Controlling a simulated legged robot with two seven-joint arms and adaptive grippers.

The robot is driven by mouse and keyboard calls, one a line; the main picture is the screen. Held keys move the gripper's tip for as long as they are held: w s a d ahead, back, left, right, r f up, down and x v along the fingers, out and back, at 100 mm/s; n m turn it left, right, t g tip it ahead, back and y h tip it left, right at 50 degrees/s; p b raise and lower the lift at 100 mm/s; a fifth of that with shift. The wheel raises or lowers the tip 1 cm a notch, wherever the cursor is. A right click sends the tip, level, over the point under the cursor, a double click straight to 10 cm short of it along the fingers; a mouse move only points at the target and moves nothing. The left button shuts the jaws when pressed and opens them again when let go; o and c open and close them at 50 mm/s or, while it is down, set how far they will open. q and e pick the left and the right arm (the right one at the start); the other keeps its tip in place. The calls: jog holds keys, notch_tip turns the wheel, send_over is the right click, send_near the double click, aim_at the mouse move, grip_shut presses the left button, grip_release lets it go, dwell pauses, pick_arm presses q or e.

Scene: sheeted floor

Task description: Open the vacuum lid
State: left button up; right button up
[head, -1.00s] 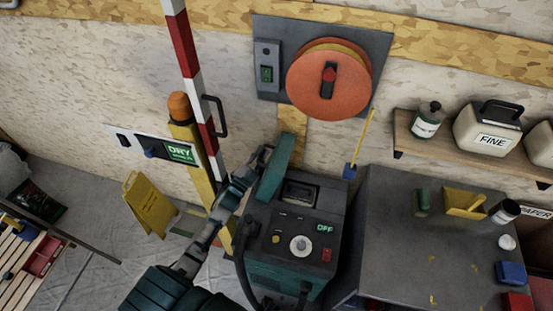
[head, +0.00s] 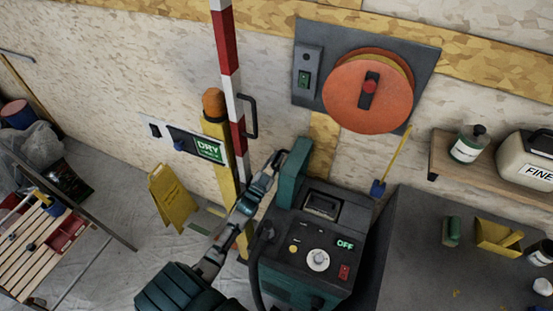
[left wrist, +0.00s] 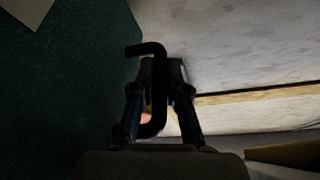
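The vacuum (head: 318,238) is a dark grey and teal box with a round white dial and a lit OFF sign. Its teal lid (head: 295,172) stands raised, roughly upright, at the left edge of the top. The opening (head: 322,205) beside it is exposed. My left gripper (head: 274,160) is at the lid's outer, left side. In the left wrist view, a black bent handle (left wrist: 159,90) lies between the fingers, which look closed on it. The lid's dark teal face (left wrist: 75,90) fills the left of that view. My right gripper is not in view.
A red-and-white pole (head: 229,70) and yellow post (head: 215,130) stand just behind my left arm. A grey bench (head: 420,255) with small items is right of the vacuum. An orange reel (head: 345,105) hangs above. A yellow floor sign (head: 173,197) stands left.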

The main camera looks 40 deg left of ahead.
pick_arm(q)
jog(key=o, duration=0.4)
jog(key=shift+f, duration=0.2)
jog(key=shift+o, duration=0.2)
jog(key=shift+r, duration=0.1)
jog(key=v, duration=1.2)
